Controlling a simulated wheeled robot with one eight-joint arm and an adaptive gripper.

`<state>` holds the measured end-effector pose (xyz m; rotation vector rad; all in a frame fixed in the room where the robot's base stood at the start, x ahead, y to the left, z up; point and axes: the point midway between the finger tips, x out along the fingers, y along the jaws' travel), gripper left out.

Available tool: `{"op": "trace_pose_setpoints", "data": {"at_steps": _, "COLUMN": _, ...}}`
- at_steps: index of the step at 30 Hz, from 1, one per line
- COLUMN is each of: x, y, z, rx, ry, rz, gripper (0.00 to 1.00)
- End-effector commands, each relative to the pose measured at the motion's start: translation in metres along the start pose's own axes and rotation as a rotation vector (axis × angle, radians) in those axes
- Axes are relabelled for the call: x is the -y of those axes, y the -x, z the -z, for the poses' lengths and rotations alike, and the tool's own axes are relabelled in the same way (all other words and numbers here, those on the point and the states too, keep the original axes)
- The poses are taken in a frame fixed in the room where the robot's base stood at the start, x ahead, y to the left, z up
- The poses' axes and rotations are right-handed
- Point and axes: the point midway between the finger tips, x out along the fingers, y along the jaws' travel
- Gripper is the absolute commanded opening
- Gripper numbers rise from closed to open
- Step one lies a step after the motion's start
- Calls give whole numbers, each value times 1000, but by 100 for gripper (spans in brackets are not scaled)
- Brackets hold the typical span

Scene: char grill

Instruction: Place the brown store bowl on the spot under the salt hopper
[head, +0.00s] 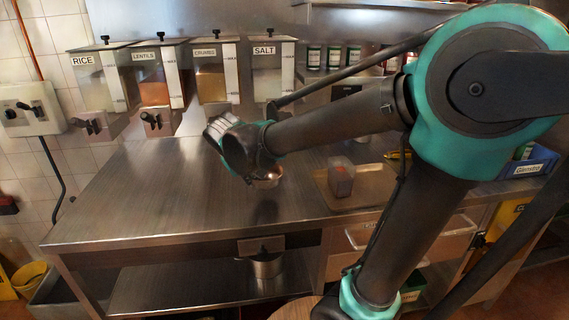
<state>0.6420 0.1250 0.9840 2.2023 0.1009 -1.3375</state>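The salt hopper (273,72) hangs on the back wall, rightmost of the labelled row. The counter spot below it is largely hidden behind my forearm and wrist. My gripper (262,170) is over the middle of the counter, in front of and below the salt hopper. Its fingers are mostly hidden by the wrist. A small round brownish rim (268,180), possibly the brown store bowl, shows just below the wrist. I cannot tell whether the fingers hold it. A dark shadow or reflection lies on the counter below it.
Rice (92,78), lentils (152,75) and crumbs (208,72) hoppers hang to the left. A tray (378,198) with a small box (341,178) lies to the right. The counter's left part (150,200) is clear. A metal pot (266,267) stands on the lower shelf.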

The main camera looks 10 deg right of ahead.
Motion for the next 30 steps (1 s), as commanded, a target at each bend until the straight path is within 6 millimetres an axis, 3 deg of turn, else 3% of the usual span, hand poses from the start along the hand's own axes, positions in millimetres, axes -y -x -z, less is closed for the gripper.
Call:
{"op": "trace_pose_setpoints", "data": {"at_steps": 18, "x": -88, "y": -76, "z": 73, "rx": -1, "ry": 2, "rz": 1, "gripper": 0}}
{"op": "trace_pose_setpoints", "data": {"at_steps": 30, "x": -111, "y": -96, "z": 93, "rx": -2, "ry": 5, "rz": 1, "gripper": 0}}
